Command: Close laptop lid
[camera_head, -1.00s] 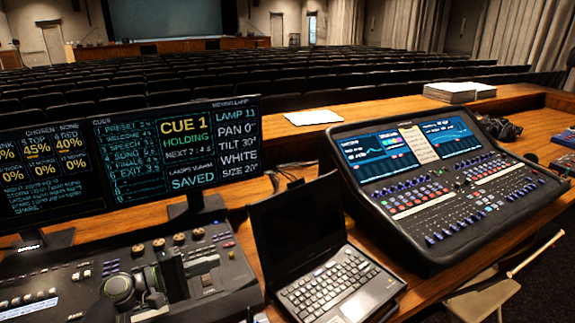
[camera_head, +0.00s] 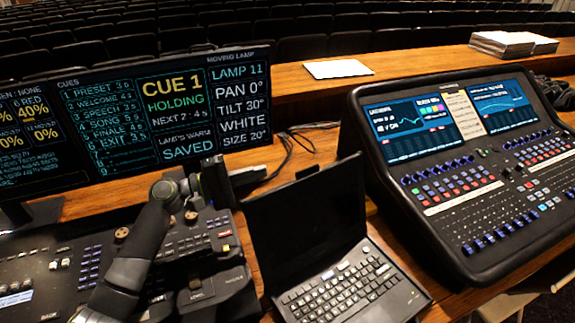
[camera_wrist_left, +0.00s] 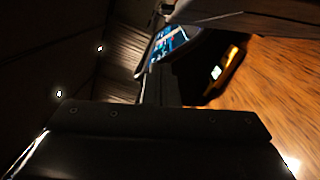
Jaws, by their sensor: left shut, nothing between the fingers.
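The black laptop stands open on the wooden desk in the head view, its lid (camera_head: 308,222) raised and its keyboard base (camera_head: 348,290) showing at the lower middle. My left gripper (camera_head: 254,175) is shut and empty. It appears just behind and left of the lid's upper left corner; I cannot tell whether it touches the lid. In the left wrist view its dark fingers (camera_wrist_left: 160,88) are together. My right gripper is in neither view.
A mixing console (camera_head: 450,170) stands close to the laptop's right. A lighting console (camera_head: 200,240) lies to its left, under my left arm. Cables (camera_head: 300,138) lie behind the lid. White paper (camera_head: 343,69) lies on the back ledge.

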